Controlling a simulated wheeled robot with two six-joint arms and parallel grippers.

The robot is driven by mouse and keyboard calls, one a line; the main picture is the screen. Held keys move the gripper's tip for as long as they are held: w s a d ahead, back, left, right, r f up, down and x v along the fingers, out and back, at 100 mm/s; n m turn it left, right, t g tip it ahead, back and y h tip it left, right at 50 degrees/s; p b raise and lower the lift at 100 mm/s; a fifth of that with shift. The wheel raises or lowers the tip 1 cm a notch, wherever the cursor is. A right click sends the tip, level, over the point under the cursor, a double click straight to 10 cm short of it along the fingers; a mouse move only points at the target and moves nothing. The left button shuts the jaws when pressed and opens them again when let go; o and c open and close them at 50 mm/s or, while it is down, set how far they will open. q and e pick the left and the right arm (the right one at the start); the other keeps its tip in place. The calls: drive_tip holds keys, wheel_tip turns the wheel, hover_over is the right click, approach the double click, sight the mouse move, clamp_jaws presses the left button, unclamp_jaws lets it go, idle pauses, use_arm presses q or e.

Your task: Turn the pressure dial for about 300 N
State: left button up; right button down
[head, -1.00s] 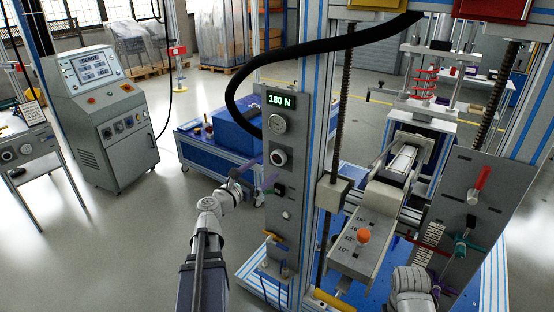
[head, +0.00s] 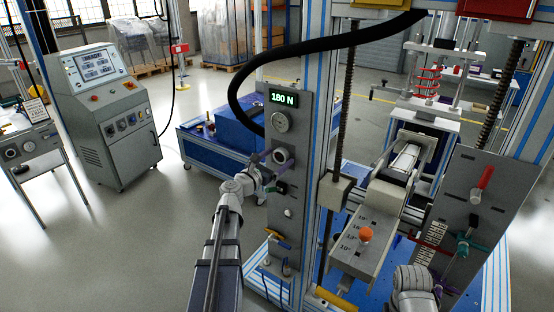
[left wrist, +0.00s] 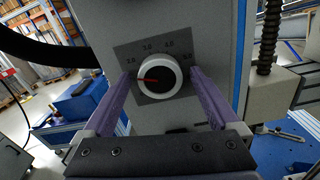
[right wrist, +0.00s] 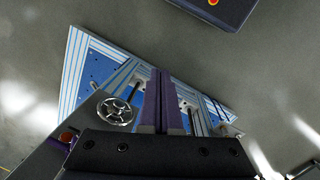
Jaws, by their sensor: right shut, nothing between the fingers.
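The pressure dial is a white-rimmed round knob with a dark face (left wrist: 158,79) in the left wrist view. Its red pointer points left, toward the low end of a printed scale on a grey plate. In the head view the dial (head: 281,156) is partly covered by my left gripper. The display (head: 283,99) above it reads 180 N in green. My left gripper (left wrist: 160,84) has its purple fingers open, one on each side of the dial; contact cannot be told. My right gripper (right wrist: 160,75) is shut and empty, low at the right side of the machine.
A black hose (head: 300,50) arches over the panel. A lever with a red handle (head: 485,177) stands on the right panel. A control cabinet (head: 107,115) stands at the left, with free floor before it.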

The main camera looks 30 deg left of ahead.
use_arm(q)
drive_tip(key=c, duration=1.3)
drive_tip(key=shift+o, duration=0.2)
drive_tip(key=shift+m, duration=0.3)
drive_tip(key=m, duration=0.3)
drive_tip(key=shift+m, duration=2.1)
drive_tip(key=o, duration=1.4)
